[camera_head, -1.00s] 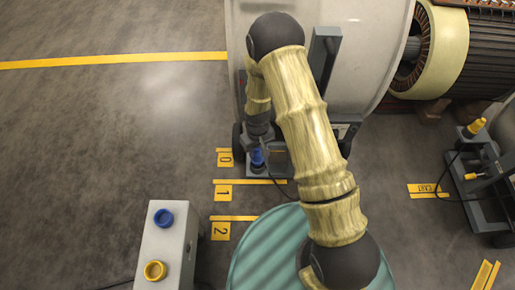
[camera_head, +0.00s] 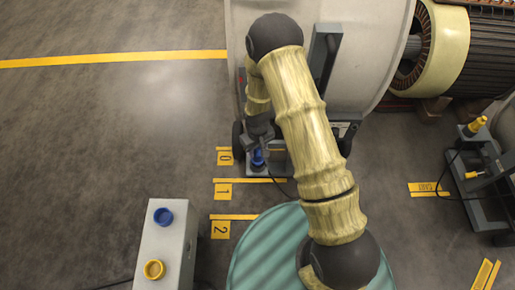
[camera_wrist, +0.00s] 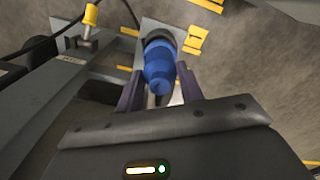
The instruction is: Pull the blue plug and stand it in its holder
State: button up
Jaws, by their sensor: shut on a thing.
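The blue plug (camera_wrist: 159,66) stands between my gripper's two fingers in the wrist view, its far end at a dark round socket on a grey plate. In the head view the plug (camera_head: 258,157) shows low on the grey stand beside the large pale drum. My gripper (camera_wrist: 160,88) is shut on the plug; in the head view it (camera_head: 259,146) is partly hidden by my arm. I cannot tell how deep the plug sits in the socket. A blue ring holder (camera_head: 163,217) is on top of a pale grey box at lower left, its opening clear.
A yellow ring holder (camera_head: 154,269) sits on the same pale box (camera_head: 160,242). A cart with a yellow plug (camera_head: 477,125) stands at right. Open floor lies at left, with yellow numbered floor marks by the stand.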

jog(key=shift+f+b, duration=0.65)
jog(key=shift+f, duration=0.55)
jog(key=o, duration=1)
jog(key=shift+r, duration=0.1)
notch_tip(320, 180, up, 17)
jog(key=p, duration=0.4)
jog(key=shift+r, duration=0.15)
